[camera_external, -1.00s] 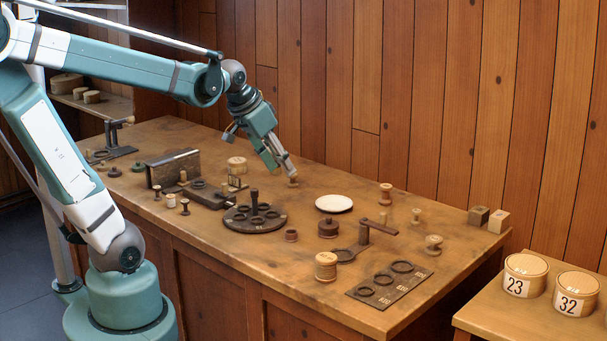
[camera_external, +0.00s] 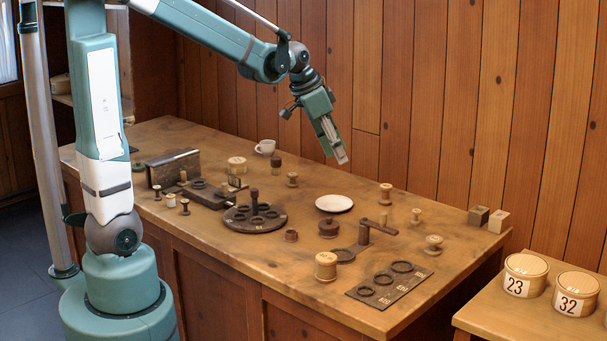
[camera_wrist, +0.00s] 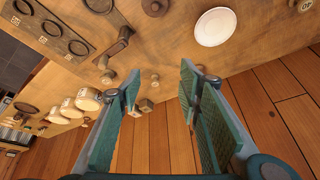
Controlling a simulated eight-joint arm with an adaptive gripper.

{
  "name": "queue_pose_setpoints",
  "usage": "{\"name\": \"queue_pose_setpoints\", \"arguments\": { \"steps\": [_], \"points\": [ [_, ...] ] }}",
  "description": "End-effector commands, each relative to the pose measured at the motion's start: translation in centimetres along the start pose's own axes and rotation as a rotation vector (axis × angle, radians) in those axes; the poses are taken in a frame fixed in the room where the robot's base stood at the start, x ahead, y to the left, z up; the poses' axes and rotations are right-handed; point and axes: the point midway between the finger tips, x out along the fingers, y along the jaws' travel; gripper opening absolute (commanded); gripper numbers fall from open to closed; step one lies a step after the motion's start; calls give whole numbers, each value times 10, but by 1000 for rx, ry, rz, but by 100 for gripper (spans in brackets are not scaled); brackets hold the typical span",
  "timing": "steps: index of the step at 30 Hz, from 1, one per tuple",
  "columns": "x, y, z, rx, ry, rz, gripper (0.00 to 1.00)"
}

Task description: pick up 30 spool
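My gripper (camera_external: 342,160) is raised above the back of the table, right of a small wooden spool (camera_external: 291,180) that stands upright. In the wrist view its fingers (camera_wrist: 160,85) are spread apart with nothing held between them. Other turned spools stand on the table: a reddish one (camera_external: 385,194), a small pale one (camera_external: 416,215), a wide-flanged one (camera_external: 433,244), a large pale one (camera_external: 326,266) and a dark one (camera_external: 328,228). I cannot read the number 30 on any spool.
A white plate (camera_external: 334,203) lies below and near my gripper. A post with a side arm (camera_external: 365,233), a round dark rack (camera_external: 240,220) and a ringed plate (camera_external: 405,284) stand nearby. A white cup (camera_external: 265,147) is at the back.

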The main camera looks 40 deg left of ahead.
Motion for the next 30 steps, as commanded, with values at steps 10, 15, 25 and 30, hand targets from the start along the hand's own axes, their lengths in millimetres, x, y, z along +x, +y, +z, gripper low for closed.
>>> {"name": "queue_pose_setpoints", "arguments": {
  "steps": [10, 15, 25, 30],
  "points": [
    [39, -10, -48, 112, -15, 60, 35],
    [62, -12, -67, 169, -22, 89, 35],
    [111, -15, -101, 280, -28, 149, 35],
    [139, -14, -115, 336, -29, 181, 35]
  ]
}}
